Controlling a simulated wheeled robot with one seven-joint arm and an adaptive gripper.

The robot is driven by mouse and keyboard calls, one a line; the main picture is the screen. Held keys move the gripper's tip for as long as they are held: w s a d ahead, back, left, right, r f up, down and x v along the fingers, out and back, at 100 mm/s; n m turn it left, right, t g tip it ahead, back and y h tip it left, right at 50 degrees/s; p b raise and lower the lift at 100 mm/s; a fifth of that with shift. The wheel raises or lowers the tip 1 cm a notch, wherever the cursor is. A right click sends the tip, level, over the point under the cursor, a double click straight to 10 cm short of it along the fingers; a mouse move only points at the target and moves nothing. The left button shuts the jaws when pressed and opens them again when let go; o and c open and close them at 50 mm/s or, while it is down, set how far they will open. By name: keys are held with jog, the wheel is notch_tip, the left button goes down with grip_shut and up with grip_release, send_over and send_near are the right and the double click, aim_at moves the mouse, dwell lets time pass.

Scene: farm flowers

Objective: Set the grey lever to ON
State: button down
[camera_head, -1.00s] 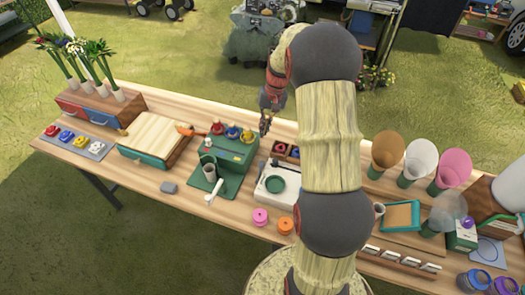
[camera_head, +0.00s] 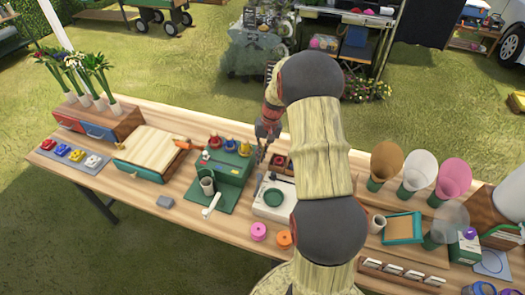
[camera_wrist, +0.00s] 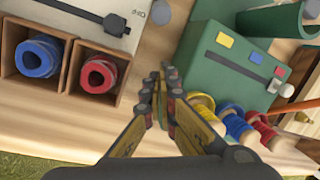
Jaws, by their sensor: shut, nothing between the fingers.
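A white device (camera_head: 268,210) with a round green plate stands mid-table. In the wrist view a dark grey bar with a block at its end, seemingly the grey lever (camera_wrist: 115,25), lies along the white device's top at upper left. A small dark marking beside the block is too small to read surely. My gripper (camera_wrist: 163,82) is shut and empty, pointing down between the device side and a green box (camera_wrist: 235,70). It is apart from the lever, to its lower right in the wrist view. In the head view my gripper (camera_head: 262,150) is behind the white device, left of my arm.
Wooden compartments hold a blue roll (camera_wrist: 38,57) and a red roll (camera_wrist: 97,74) beside the device. The green box has coloured patches and a slot with a pale knob; several ribbon spools (camera_wrist: 232,118) stand beside it. Bare wood (camera_wrist: 150,60) lies between.

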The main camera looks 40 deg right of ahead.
aim_at(258, 186)
jog(key=x, duration=0.3)
jog(key=shift+s+a+b, duration=0.1)
jog(key=shift+b, duration=0.25)
jog(key=shift+s+a+r, duration=0.4)
jog(key=shift+s+r, duration=0.1)
jog(key=shift+s, duration=0.25)
jog(key=shift+s+a+r, duration=0.4)
jog(key=shift+s+r, duration=0.05)
jog(key=shift+s, duration=0.3)
jog(key=shift+s+a+r+h, duration=0.1)
jog(key=shift+a+r+h, duration=0.15)
jog(key=shift+h, duration=0.15)
